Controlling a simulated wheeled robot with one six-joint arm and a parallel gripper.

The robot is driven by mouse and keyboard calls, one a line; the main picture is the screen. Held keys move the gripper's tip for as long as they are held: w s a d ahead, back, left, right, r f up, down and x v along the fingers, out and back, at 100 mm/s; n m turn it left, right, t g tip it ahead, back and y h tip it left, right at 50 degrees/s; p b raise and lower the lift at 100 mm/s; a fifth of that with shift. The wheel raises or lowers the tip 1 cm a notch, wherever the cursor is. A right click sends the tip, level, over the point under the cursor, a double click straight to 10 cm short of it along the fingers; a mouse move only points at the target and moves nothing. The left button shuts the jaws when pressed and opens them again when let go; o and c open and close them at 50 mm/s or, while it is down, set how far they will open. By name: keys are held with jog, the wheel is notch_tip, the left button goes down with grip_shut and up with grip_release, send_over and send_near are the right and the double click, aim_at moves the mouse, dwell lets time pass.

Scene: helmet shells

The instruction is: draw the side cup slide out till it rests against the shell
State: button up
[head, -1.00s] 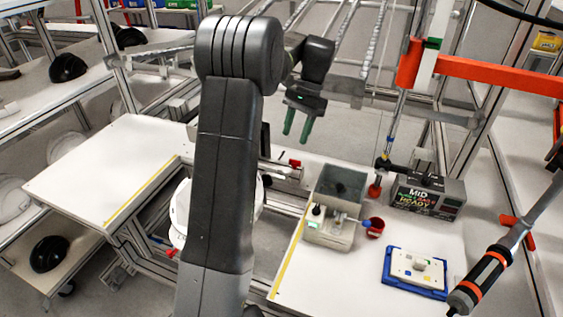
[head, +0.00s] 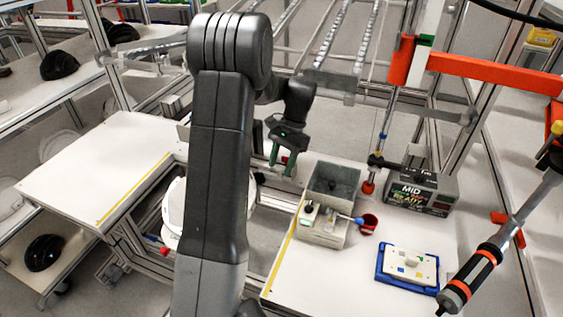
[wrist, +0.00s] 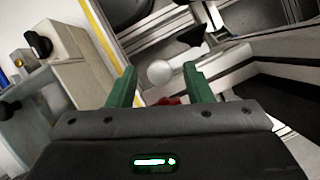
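My gripper (head: 282,163) has green fingers pointing down, past the left edge of the right-hand table. In the wrist view its two fingers (wrist: 160,85) are apart, with nothing gripped. A pale round knob (wrist: 158,73) shows between and beyond the fingertips, with a small red part (wrist: 167,100) below it. Whether this knob belongs to the side cup slide I cannot tell. The white helmet shell (head: 173,213) stands between the two tables, mostly hidden behind my arm in the head view. The cup's contact with the shell is hidden.
The left white table (head: 95,170) is clear. A hanging tool (head: 480,266) is at lower right.

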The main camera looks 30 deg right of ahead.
grip_shut()
jog(key=shift+s+a, duration=0.95)
jog(key=shift+a, duration=0.2)
jog(key=shift+o, duration=0.3)
grip_release()
jog(key=shift+r, duration=0.1)
jog(key=v, duration=1.3)
jog(key=shift+r+b, duration=0.35)
jog(key=shift+w+d+f, duration=0.1)
